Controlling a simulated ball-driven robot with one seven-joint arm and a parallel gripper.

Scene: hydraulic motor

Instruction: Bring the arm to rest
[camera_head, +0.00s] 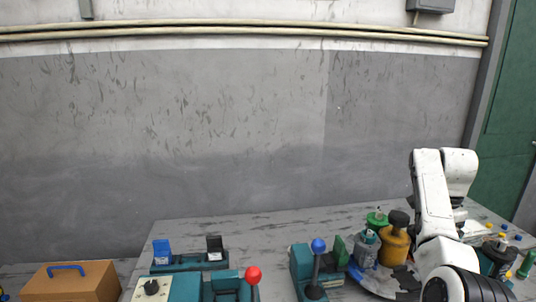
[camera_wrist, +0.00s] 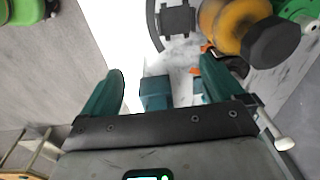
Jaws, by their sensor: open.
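My gripper (camera_wrist: 162,72) shows in the wrist view with its two teal fingers apart. A small teal block (camera_wrist: 155,93) shows between the fingers; I cannot tell whether it touches them. My white arm (camera_head: 433,205) is bent at the right of the head view, over the right part of the table. In that view my gripper cannot be made out clearly. A yellow-orange cylinder with a dark knob (camera_head: 395,243) stands just left of the arm. It also shows in the wrist view (camera_wrist: 238,17), beyond the right finger and apart from it.
The grey table (camera_head: 250,230) carries a teal lever unit with a red ball (camera_head: 254,274) and another with a blue ball (camera_head: 319,245). A brown box with a blue handle (camera_head: 72,283) is at the left. Several small bottles (camera_head: 497,255) crowd the right, beside the arm.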

